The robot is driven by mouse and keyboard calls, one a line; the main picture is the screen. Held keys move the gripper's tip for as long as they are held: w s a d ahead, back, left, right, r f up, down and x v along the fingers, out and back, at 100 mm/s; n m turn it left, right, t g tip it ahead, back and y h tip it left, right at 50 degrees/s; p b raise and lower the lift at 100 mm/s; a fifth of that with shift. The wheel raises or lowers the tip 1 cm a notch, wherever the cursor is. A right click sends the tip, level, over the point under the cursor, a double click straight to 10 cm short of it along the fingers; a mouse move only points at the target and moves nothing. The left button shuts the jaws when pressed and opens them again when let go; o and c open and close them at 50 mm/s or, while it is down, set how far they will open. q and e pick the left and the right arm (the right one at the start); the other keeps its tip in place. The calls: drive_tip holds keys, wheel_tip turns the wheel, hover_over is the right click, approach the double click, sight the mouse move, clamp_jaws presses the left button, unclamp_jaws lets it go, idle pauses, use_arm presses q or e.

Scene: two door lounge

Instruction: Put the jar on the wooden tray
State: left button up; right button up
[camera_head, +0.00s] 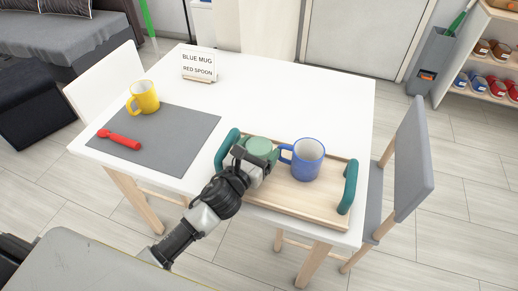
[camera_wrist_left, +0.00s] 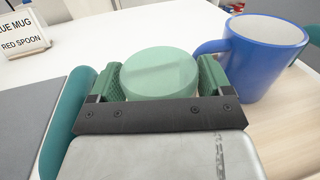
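A pale green jar (camera_head: 259,147) with a round lid is over the left part of the wooden tray (camera_head: 312,202), beside the tray's left teal handle. I cannot tell whether its base touches the tray. My left gripper (camera_head: 253,163) reaches in from the front. In the left wrist view the gripper (camera_wrist_left: 160,82) has one finger on each side of the jar (camera_wrist_left: 160,72), both against it, so it looks shut on the jar. The jar's lower part is hidden. My right gripper is not in view.
A blue mug (camera_head: 308,159) stands on the tray just right of the jar. A grey mat (camera_head: 165,150) at the left holds a yellow mug (camera_head: 145,96) and a red spoon (camera_head: 120,139). A sign (camera_head: 198,66) stands at the back. The white table's middle is clear.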

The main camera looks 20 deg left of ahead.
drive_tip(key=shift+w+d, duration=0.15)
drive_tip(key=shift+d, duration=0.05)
use_arm(q)
drive_tip(key=shift+r, duration=0.3)
drive_tip(key=b+v, duration=0.1)
drive_tip(key=v, duration=1)
drive_tip(key=shift+s+a+f, duration=0.1)
drive_tip(key=shift+s+f, duration=0.05)
drive_tip(key=shift+s, duration=0.05)
drive_tip(key=shift+s+a, duration=0.1)
drive_tip(key=shift+s, duration=0.2)
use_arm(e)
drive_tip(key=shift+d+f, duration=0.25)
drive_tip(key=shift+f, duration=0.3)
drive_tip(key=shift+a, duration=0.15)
